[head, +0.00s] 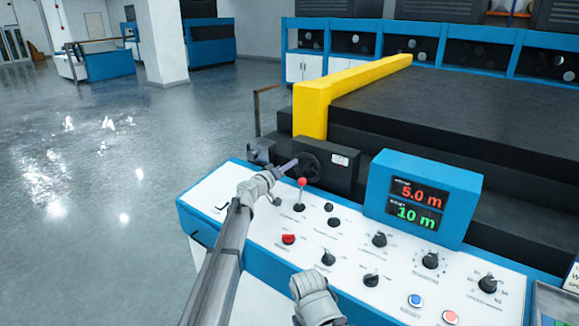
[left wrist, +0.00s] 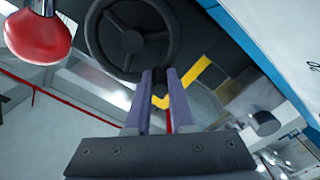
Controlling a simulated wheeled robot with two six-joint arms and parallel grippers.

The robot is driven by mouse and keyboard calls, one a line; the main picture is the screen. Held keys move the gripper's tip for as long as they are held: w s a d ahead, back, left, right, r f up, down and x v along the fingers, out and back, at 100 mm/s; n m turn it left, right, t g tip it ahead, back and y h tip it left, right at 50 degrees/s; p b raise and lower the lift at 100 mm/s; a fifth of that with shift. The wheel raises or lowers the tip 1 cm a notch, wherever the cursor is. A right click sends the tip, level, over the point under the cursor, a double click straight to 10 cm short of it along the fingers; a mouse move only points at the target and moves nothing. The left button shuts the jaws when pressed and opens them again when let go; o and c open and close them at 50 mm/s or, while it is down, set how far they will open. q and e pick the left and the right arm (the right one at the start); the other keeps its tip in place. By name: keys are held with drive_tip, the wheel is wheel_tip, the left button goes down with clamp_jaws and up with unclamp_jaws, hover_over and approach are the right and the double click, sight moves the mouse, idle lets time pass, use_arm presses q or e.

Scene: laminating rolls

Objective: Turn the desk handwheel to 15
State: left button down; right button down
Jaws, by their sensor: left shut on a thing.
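The handwheel (head: 307,167) is a dark spoked wheel on a black box at the far left end of the desk. It also shows at the top of the left wrist view (left wrist: 131,40). My left gripper (head: 291,164) reaches to the wheel's left side in the head view. Its purple fingers (left wrist: 160,75) are shut on the wheel's rim in the left wrist view. A small white label (head: 340,160) beside the wheel is too small to read. A grey part of mine shows at the bottom of the head view, but no right gripper fingers are visible.
A red-knobbed lever (head: 301,184) stands close to the wheel and my left gripper. The blue display box (head: 424,197) reads 5.0 m in red and 10 m in green. Several knobs and buttons cover the white panel (head: 305,245). A yellow bar (head: 350,83) rises behind.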

sight(296, 191)
idle(0.4)
